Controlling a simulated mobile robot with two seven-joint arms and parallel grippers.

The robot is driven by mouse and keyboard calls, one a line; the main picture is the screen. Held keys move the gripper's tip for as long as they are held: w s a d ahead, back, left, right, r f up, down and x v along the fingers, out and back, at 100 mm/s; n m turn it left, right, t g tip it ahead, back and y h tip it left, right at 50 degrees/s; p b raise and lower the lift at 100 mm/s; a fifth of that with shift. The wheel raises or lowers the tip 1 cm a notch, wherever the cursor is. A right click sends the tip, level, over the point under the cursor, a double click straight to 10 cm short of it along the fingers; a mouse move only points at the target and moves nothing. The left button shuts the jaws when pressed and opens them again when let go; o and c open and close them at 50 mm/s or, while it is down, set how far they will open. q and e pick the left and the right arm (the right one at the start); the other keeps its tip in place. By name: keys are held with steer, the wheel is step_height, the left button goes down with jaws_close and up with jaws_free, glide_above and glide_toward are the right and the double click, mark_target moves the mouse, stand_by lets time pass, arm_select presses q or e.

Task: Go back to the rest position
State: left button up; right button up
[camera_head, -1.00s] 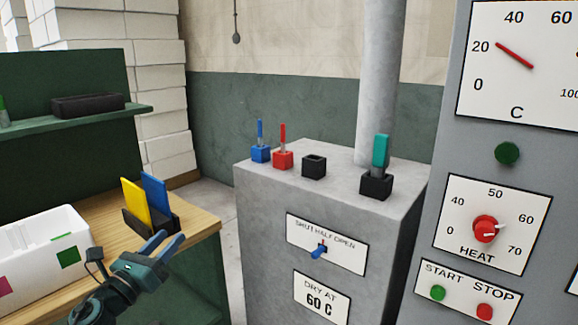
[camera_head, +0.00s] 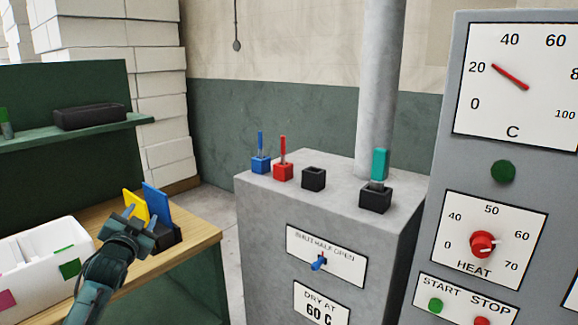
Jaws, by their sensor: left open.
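My left gripper (camera_head: 140,219) is open, with its fingers apart and nothing seen between them. It is over the wooden bench at the left, in front of the black holder (camera_head: 168,237) with a yellow plate (camera_head: 136,205) and a blue plate (camera_head: 157,203). It hides part of the holder and the yellow plate; I cannot tell whether it touches them. My right gripper is not in view.
A white box (camera_head: 40,262) stands on the bench (camera_head: 205,232) left of my arm. A control panel (camera_head: 440,180) with gauge and red knob (camera_head: 482,244) is at right.

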arm_select(q)
steer(key=s+d+f+n+g+h, duration=0.1)
steer(key=s+d+f, duration=0.35)
steer(key=f, duration=0.25)
steer(key=s+d+f+g+h, duration=0.1)
steer(key=s+d+f+g, duration=0.15)
steer(key=s+f, duration=0.4)
steer(key=s+d+f+n+g+h, duration=0.1)
steer(key=s+d+f, duration=0.4)
steer(key=f, duration=0.3)
steer(key=s+d+f+g+h, duration=0.1)
steer(key=s+d+f, duration=0.1)
steer(key=s, duration=0.6)
steer(key=s+d+f+g, duration=0.1)
steer(key=s+d+f, duration=0.1)
steer(key=s+d, duration=0.2)
steer(key=s+d+f+n+g+h, duration=0.1)
steer(key=s+d+f, duration=0.1)
steer(key=s, duration=0.9)
steer(key=shift+s+d+f+h, duration=0.3)
steer(key=shift+s+d+f, duration=0.1)
steer(key=shift+d, duration=0.4)
steer(key=shift+c, duration=0.7)
steer(key=shift+w, duration=0.1)
